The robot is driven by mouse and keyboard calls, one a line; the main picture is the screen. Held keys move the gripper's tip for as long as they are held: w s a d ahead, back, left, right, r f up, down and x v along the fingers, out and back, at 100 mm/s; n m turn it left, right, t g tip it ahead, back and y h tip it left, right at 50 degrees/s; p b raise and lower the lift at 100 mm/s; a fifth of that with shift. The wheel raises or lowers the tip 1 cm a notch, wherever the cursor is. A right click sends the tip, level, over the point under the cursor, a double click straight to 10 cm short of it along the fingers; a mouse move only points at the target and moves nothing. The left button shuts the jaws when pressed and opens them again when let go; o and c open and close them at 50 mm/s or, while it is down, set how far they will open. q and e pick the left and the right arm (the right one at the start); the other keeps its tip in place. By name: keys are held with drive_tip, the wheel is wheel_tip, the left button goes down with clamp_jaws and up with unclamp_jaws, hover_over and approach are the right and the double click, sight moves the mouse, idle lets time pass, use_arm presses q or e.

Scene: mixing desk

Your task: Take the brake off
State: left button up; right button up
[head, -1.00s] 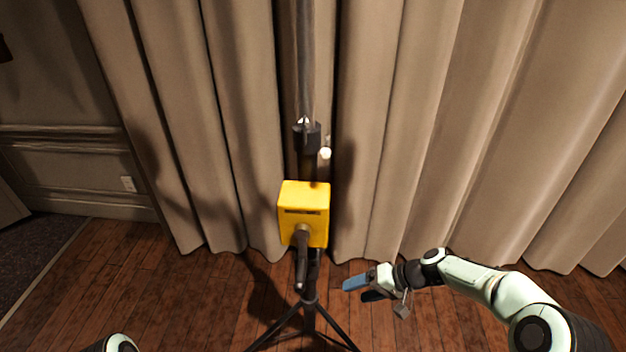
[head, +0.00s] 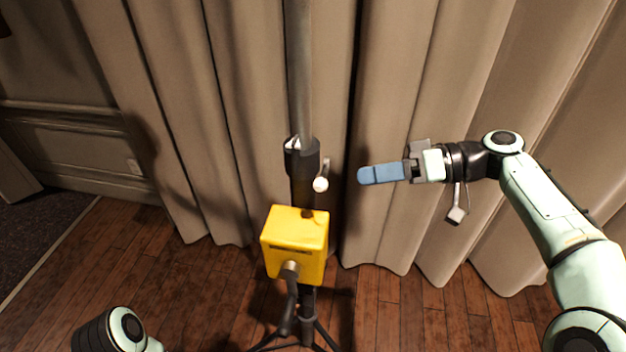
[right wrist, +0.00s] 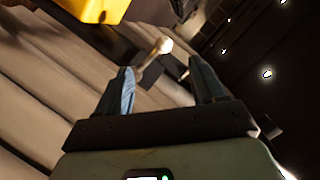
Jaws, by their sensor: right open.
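The brake lever is a short rod with a white ball knob (head: 321,184), sticking out to the right of the black collar (head: 302,155) on the upright stand pole. It points downward. My right gripper (head: 364,174) is open and empty, level with the knob and a little to its right, apart from it. In the right wrist view the knob (right wrist: 165,45) shows just beyond and between the two open fingertips (right wrist: 160,70). My left gripper is out of view.
A yellow winch box (head: 296,243) with a dark crank handle (head: 288,305) sits on the pole below the collar. Tripod legs spread on the wooden floor (head: 190,300). A beige curtain (head: 395,80) hangs close behind the stand and my right arm.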

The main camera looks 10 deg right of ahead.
sight(323, 177)
drive_tip(key=x, duration=1.1)
drive_tip(key=shift+a+f+p, duration=0.15)
drive_tip(key=shift+a+p, duration=0.1)
drive_tip(key=shift+p, duration=0.1)
drive_tip(key=shift+c, duration=0.3)
clamp_jaws()
